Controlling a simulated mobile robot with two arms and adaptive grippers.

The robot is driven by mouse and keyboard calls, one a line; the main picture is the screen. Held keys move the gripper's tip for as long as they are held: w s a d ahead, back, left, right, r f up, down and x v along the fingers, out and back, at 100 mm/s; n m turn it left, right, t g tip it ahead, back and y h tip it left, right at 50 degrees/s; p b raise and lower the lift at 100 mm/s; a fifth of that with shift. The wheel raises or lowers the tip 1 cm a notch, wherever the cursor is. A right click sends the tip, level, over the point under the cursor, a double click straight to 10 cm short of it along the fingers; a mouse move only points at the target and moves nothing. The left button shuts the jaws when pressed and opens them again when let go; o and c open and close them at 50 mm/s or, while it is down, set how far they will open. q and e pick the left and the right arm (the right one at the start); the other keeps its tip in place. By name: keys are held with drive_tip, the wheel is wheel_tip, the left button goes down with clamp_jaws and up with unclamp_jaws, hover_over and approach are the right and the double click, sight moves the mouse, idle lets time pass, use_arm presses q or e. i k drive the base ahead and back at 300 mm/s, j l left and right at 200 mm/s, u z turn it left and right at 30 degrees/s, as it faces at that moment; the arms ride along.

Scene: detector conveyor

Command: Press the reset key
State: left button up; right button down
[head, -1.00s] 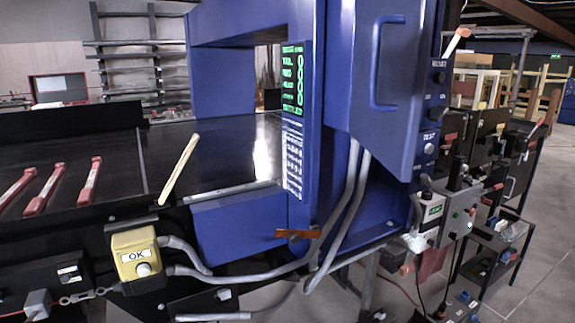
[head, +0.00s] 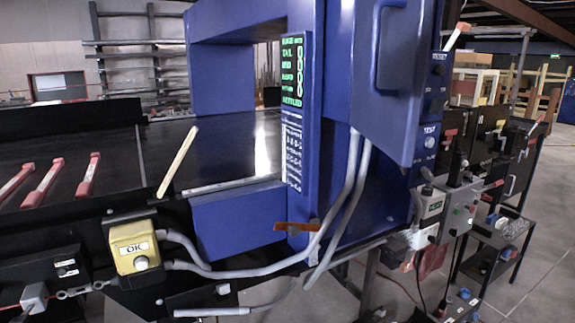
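A blue detector machine (head: 240,220) stands over a dark conveyor (head: 100,160). On its right edge is a narrow control panel (head: 428,172). A dark round control (head: 438,70) sits near the top of this panel, under a small label that seems to read RESET but is blurred. Lower down is a pale round button (head: 430,142) under a TEST label. A yellow box (head: 136,250) marked OK with a pale button hangs at the conveyor's front. Neither of my grippers is in view, and nothing is seen touching the panel.
A green-lit display (head: 292,75) is on the machine's front post. Grey conduits (head: 345,210) loop below it. Several red-ended bars (head: 42,185) lie on the conveyor at left. A cluttered black rack (head: 490,200) stands right of the panel. Open floor (head: 545,270) lies at far right.

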sight(440, 69)
drive_tip(key=l, duration=0.65)
drive_tip(key=i+l, duration=0.1)
drive_tip(key=l, duration=0.55)
drive_tip(key=i+l, duration=0.1)
drive_tip(key=l, duration=0.55)
